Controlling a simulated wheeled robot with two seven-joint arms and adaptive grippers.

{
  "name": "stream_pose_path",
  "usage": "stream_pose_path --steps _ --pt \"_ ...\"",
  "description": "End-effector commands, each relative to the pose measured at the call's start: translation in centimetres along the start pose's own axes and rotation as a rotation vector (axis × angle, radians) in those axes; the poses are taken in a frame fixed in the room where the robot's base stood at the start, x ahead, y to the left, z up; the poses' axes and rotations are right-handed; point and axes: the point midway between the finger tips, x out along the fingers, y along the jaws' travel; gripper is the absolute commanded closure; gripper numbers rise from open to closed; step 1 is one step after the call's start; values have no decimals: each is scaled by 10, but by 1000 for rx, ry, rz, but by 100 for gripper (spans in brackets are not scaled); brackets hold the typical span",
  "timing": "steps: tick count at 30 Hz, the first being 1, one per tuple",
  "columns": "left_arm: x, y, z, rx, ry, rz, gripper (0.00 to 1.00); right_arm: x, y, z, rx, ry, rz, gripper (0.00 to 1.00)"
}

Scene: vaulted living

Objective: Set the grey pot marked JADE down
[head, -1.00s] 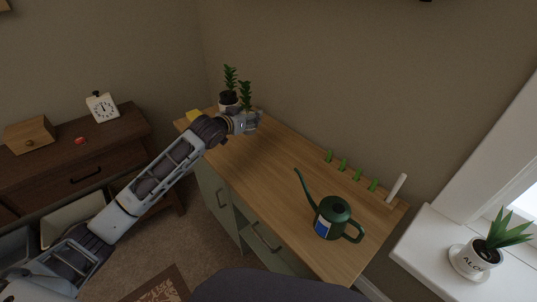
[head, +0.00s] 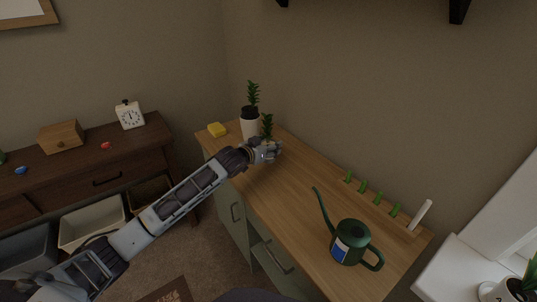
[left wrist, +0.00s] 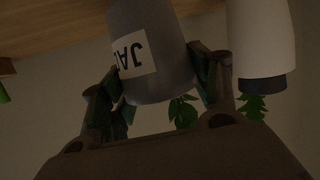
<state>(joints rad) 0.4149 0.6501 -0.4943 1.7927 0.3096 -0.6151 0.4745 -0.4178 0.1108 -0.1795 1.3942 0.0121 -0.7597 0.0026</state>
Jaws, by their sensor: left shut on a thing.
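My left gripper (head: 266,151) is shut on the grey pot (left wrist: 172,78) over the back end of the wooden desk (head: 295,190). In the left wrist view the pot sits between the fingers, its white label upside down and partly cut off, with "JA" readable. In the head view the gripper mostly hides the pot; its green plant (head: 267,124) rises above the fingers. I cannot tell whether the pot's base touches the desk. My right gripper is not in view.
A white pot (head: 250,127) with a taller plant stands close behind the gripper; it also shows in the left wrist view (left wrist: 260,40). A green watering can (head: 351,243) stands at the near end. The desk's middle is clear.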

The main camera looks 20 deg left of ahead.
Motion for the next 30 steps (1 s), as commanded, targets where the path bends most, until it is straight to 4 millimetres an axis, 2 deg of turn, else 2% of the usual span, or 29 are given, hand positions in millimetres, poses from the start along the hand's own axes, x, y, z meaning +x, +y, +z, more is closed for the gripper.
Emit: stream_pose_path --steps 7,13,18,23,30 --pt "1 0 3 0 1 0 74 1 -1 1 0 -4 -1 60" --pt "7 0 23 0 0 -1 74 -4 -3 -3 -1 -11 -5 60" --pt "10 0 34 1 2 0 74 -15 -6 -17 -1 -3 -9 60" --pt "11 0 34 1 3 1 74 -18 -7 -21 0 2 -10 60" --pt "11 0 36 1 2 0 74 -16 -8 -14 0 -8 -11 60"
